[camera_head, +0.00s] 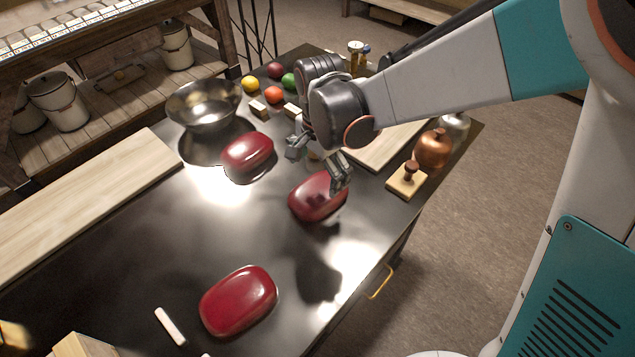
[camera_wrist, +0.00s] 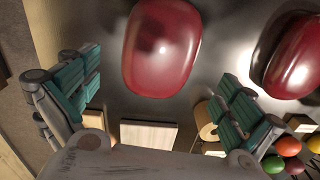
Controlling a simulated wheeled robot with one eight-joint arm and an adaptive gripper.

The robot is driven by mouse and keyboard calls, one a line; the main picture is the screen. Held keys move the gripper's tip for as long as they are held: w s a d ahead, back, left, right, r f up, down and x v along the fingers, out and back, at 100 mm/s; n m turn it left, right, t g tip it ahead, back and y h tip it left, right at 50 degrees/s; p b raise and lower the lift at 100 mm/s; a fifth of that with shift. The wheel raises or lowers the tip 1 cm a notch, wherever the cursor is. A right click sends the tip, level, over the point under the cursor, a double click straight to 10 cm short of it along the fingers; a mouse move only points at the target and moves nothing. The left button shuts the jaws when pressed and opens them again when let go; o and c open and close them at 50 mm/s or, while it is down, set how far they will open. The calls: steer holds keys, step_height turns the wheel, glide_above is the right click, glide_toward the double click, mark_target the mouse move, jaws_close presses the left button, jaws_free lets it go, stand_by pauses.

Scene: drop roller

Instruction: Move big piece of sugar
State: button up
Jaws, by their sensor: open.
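Three big glossy dark red rounded blocks lie on the dark metal table (camera_head: 140,235); they are the only things here that look like big sugar pieces. One red block (camera_head: 310,202) lies just below my gripper (camera_head: 317,164), partly hidden by a finger. A second red block (camera_head: 247,150) lies to its left and farther back. A third red block (camera_head: 238,301) lies at the front. My gripper is open and empty. In the wrist view a red block (camera_wrist: 162,48) lies beyond the gap between the fingers, and another red block (camera_wrist: 294,55) is at the right edge.
A metal bowl (camera_head: 204,104), fruit (camera_head: 273,94) and small blocks (camera_head: 258,108) stand at the back. A copper pot (camera_head: 432,149) and a wooden stamp (camera_head: 408,179) are at the right. A long board (camera_head: 85,200) lies left, and a white stick (camera_head: 169,326) in front.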

steer(key=shift+s+r, duration=0.15)
steer(key=shift+r, duration=2.1)
